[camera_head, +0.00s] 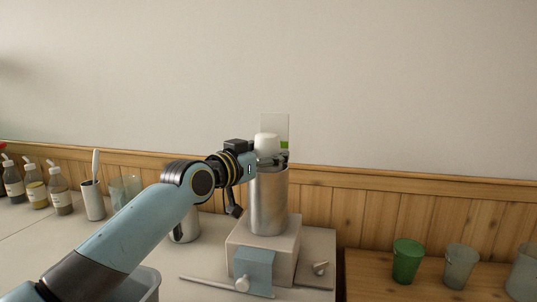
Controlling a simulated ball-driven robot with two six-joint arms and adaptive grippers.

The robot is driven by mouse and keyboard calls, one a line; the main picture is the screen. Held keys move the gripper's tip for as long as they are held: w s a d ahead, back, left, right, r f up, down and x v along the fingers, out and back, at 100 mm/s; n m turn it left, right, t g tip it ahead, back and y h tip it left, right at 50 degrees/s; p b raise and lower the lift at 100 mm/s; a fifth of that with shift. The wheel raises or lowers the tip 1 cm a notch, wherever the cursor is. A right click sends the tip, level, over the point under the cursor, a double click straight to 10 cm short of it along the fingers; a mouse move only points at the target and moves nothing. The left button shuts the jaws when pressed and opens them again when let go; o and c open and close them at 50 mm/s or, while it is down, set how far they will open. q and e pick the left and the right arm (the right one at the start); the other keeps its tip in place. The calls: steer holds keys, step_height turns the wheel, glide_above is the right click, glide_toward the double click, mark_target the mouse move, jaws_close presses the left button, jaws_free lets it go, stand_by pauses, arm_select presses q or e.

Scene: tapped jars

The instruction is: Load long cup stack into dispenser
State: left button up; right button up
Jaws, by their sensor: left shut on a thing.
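My left gripper (270,157) reaches in from the left and is shut on a white cup stack (267,141). The stack's pale rounded end shows above the fingers. The stack is directly over a tall metal cylinder (268,205), which looks like the dispenser's tube and stands on a pale block (238,238). The gripper covers the cylinder's mouth, so I cannot tell whether the stack's lower end is inside it. My right gripper is not in view.
A clear panel (275,122) stands behind the gripper. A blue piece (253,268) sits at the block's front. A green cup (407,260) and a grey cup (460,266) stand on the wooden surface at right. Several bottles (60,192) and a white holder (93,202) stand left.

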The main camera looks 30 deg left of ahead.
arm_select(q)
steer(key=o, duration=1.9)
steer(key=shift+s+a+r+p, duration=0.1)
steer(key=shift+s+a+p, duration=0.1)
steer(key=shift+s+p, duration=0.85)
steer(key=s+p, duration=0.1)
steer(key=s, duration=0.1)
steer(key=s+p, duration=0.1)
steer(key=s, duration=0.1)
steer(key=s+p, duration=0.1)
steer(key=shift+s+a, duration=0.35)
steer(key=shift+s, duration=0.05)
steer(key=shift+s, duration=0.1)
steer(key=shift+s+a+r, duration=0.1)
steer(key=shift+s+a, duration=0.1)
steer(key=shift+s, duration=1)
steer(key=shift+s+a+f, duration=0.1)
steer(key=shift+s+a, duration=0.05)
steer(key=shift+s, duration=1.1)
steer(key=shift+s+a+r, duration=0.1)
steer(key=shift+s+a, duration=0.1)
steer(key=shift+s, duration=1)
